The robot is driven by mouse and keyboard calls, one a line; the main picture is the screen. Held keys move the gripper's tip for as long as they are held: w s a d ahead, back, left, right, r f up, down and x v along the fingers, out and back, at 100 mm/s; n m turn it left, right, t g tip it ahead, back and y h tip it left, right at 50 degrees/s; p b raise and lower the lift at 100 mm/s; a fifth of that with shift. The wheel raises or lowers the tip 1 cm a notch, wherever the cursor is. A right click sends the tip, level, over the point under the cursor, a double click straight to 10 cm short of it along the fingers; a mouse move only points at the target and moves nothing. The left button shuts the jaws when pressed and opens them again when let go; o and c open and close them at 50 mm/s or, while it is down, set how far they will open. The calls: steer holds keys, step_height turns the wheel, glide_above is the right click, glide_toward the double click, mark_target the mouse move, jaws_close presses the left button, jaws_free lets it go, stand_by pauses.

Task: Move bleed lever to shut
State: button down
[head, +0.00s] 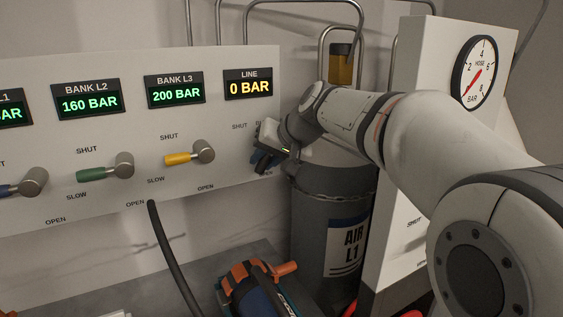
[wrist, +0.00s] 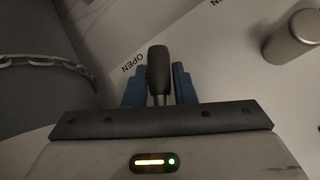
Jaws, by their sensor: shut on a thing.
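The bleed lever's dark handle (wrist: 159,67) shows in the wrist view, standing between the two blue fingers of my gripper (wrist: 160,92). The fingers are shut on it. Its tip lies beside a printed OPEN label (wrist: 133,64). In the head view my gripper (head: 266,158) is at the right end of the white panel, below the LINE display. There the gripper hides the lever, and a SHUT label (head: 239,126) shows to its upper left.
The white panel (head: 225,150) also carries a yellow lever (head: 180,159), a green lever (head: 98,174) and a blue lever at the left edge. The LINE display (head: 248,85) reads 0 BAR. A grey AIR L1 cylinder (head: 325,225) stands close below my wrist. A chain (wrist: 45,62) hangs nearby.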

steer(key=shift+m+y+b, duration=0.3)
steer(key=shift+s+a+r+g+y, duration=0.1)
steer(key=shift+s+a+g+y, duration=0.1)
steer(key=shift+a+g+y, duration=0.1)
steer(key=c, duration=1.4)
jaws_free()
steer(key=shift+s+r, duration=0.1)
steer(key=shift+s, duration=0.05)
steer(key=shift+o, duration=1)
